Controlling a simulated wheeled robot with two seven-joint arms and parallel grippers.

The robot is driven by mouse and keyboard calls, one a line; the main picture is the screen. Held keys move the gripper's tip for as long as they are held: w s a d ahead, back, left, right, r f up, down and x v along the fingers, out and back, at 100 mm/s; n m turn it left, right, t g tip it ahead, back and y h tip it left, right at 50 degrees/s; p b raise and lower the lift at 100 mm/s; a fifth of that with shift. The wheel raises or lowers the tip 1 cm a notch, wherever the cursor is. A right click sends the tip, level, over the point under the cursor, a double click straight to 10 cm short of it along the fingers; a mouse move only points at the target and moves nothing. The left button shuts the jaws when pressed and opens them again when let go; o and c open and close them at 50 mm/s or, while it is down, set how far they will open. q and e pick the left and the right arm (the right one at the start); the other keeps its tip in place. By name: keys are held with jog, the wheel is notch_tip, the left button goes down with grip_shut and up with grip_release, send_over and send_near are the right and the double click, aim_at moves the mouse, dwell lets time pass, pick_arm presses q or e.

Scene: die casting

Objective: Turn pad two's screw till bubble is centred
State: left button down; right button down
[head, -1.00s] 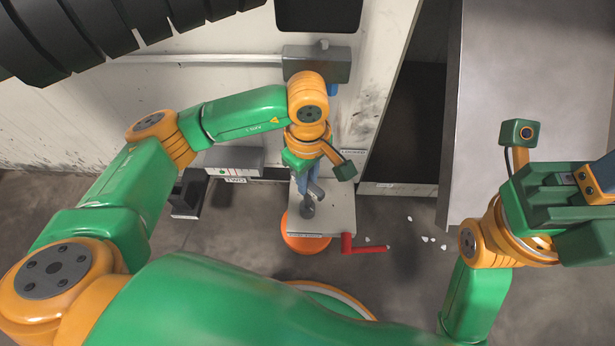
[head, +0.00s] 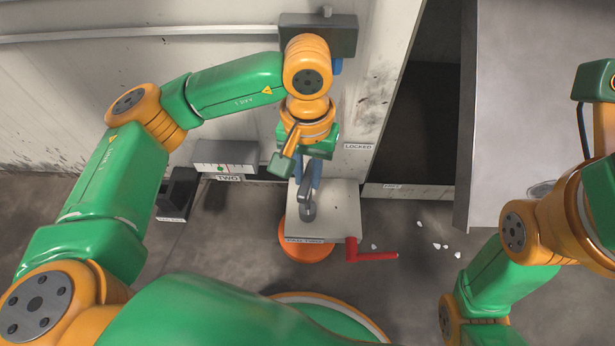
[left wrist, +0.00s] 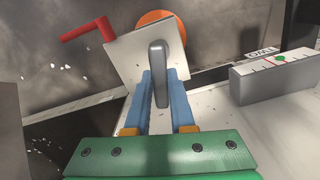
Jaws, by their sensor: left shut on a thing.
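Pad two's screw has a grey lever handle (head: 308,203) standing on a pale plate (head: 338,212) above an orange pad (head: 303,250). My left gripper (head: 308,178) points down, its blue fingers shut on the handle. In the left wrist view the handle (left wrist: 159,75) shows between the fingers (left wrist: 160,100). The level gauge (head: 225,156), labelled TWO, stands left of the plate. It also shows in the left wrist view (left wrist: 280,75), with its green bubble (left wrist: 281,58) a little to the right of a red line. My right gripper is outside the picture; only its arm shows.
A red crank handle (head: 370,254) sticks out at the plate's lower right. White crumbs (head: 440,246) lie on the floor. A grey box (head: 318,38) is on the wall behind my left wrist. A dark opening is right of the wall, beside a grey metal panel (head: 530,110).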

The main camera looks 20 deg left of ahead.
pick_arm(q)
jog(key=shift+n, duration=0.8)
jog(key=shift+r+p, duration=1.2)
jog(key=shift+r, duration=0.45)
jog(key=shift+f, duration=0.1)
